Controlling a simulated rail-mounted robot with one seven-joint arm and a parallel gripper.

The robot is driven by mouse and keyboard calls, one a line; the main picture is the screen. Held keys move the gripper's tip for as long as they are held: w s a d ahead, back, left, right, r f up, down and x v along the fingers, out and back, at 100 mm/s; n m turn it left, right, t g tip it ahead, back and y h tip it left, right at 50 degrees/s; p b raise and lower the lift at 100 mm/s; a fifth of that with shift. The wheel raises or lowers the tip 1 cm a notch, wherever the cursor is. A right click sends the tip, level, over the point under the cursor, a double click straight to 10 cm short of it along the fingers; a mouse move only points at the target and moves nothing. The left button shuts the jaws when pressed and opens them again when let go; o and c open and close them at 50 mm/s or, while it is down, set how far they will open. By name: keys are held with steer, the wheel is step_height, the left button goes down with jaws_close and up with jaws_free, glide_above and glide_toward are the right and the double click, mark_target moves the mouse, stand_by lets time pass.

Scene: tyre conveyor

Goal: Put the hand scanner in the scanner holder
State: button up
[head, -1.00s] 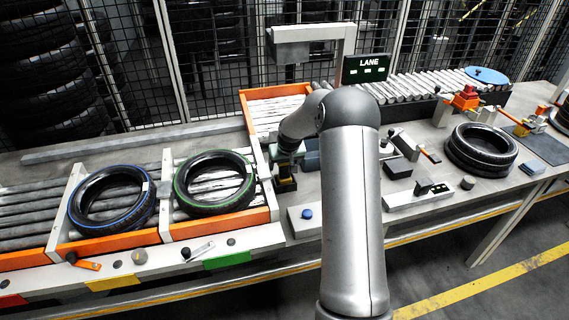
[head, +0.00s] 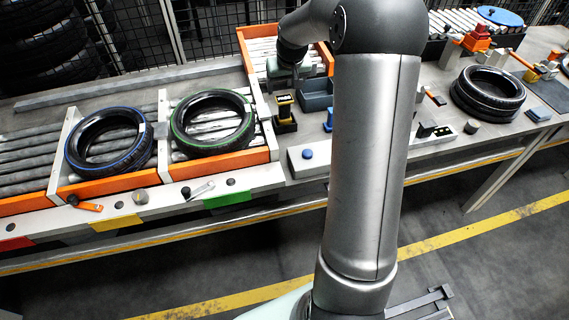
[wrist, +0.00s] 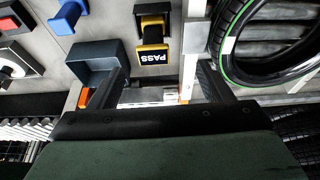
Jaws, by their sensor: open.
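The hand scanner (head: 284,104) looks to be the yellow and black device with a label reading PASS. It also shows in the wrist view (wrist: 153,55), top centre. It stands upright in a dark block that looks like the scanner holder (head: 286,126), right of the green-ringed tyre; how deep it sits is hidden. My gripper (wrist: 162,78) is open and empty. In the wrist view its fingers are spread left and right, with the scanner ahead between their lines and apart from them. In the head view my gripper is just behind and above the scanner, partly hidden by my arm.
A grey-blue open bin (head: 317,97) stands close right of the scanner, near my left finger in the wrist view. A blue-handled item (wrist: 68,16) is beyond it. The green-ringed tyre (head: 178,130) lies left. A white box with a blue button (head: 307,154) stands in front.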

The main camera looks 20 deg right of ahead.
steer(key=s+a+r+n+g, duration=0.1)
steer(key=s+a+r, duration=0.2)
steer(key=s+a, duration=0.55)
steer(key=s+a+g, duration=0.1)
steer(key=s+a, duration=0.2)
steer(key=s, duration=0.6)
steer(key=s+a+f, duration=0.1)
steer(key=s+a, duration=0.1)
steer(key=s, duration=0.7)
steer(key=s+a+f+g, duration=0.1)
steer(key=s+a, duration=0.2)
steer(key=s, duration=0.6)
steer(key=shift+a+n+g+y, duration=0.3)
steer(key=shift+a+n+y, duration=0.05)
steer(key=shift+n+y, duration=0.05)
